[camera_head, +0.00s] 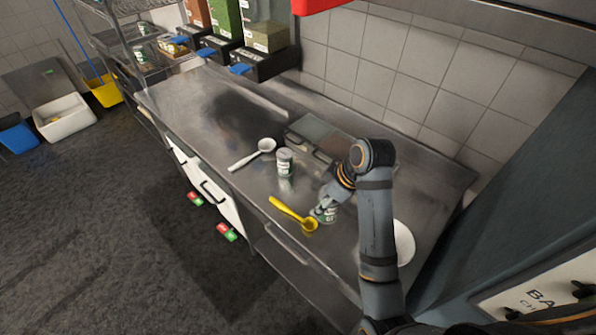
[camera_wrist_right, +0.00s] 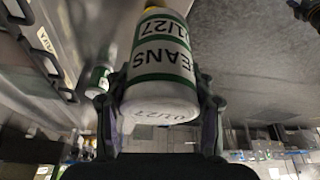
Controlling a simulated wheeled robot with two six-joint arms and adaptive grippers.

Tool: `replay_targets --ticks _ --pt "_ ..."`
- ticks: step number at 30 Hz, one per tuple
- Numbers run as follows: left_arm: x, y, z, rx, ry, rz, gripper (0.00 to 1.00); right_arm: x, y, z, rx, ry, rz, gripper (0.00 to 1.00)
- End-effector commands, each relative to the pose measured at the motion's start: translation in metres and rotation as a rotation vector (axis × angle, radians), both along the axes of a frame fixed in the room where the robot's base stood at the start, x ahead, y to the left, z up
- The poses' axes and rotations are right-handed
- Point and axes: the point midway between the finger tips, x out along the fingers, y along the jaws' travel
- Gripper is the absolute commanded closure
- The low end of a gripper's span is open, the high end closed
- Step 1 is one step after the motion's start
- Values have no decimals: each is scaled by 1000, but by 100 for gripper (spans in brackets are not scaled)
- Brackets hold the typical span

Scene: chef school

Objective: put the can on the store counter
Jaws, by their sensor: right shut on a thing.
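A white can with a green band (camera_head: 331,214) is at my right gripper (camera_head: 325,207), low at the steel counter (camera_head: 215,125); I cannot tell if it touches the surface. In the right wrist view this can (camera_wrist_right: 160,60) reads "BEANS 01/27" and sits between both fingers of the right gripper (camera_wrist_right: 160,92), which is shut on it. A second, similar can (camera_head: 285,162) stands upright on the counter, left of and behind the gripper; it also shows in the right wrist view (camera_wrist_right: 97,80). My left gripper is out of view.
A yellow ladle (camera_head: 290,213) lies just left of the gripper, a white ladle (camera_head: 252,154) further left. A grey scale-like device (camera_head: 318,138) stands behind. A white plate (camera_head: 403,243) is partly behind my arm. Dispensers (camera_head: 262,65) stand at the far end. The counter's left half is largely clear.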

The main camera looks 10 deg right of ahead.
Motion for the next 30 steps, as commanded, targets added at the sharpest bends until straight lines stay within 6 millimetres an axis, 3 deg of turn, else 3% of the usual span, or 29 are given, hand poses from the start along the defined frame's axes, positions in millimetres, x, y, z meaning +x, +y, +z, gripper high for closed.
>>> replay_targets --ticks 6,9,13,15,21,26,30 --pt "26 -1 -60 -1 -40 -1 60 54 -18 -38 -6 -6 -2 100" --pt "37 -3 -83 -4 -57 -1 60 77 -24 -48 -4 -5 -4 100" --pt "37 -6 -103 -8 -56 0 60 98 -31 -68 -3 0 -4 100" --pt "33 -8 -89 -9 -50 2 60 108 -34 -68 -2 3 -3 100" --pt "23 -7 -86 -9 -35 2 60 124 -38 -88 -1 -3 -2 100" --pt "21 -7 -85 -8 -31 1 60 128 -39 -93 -1 0 -3 100" --pt "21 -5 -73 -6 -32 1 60 129 -40 -114 -1 3 -2 100"
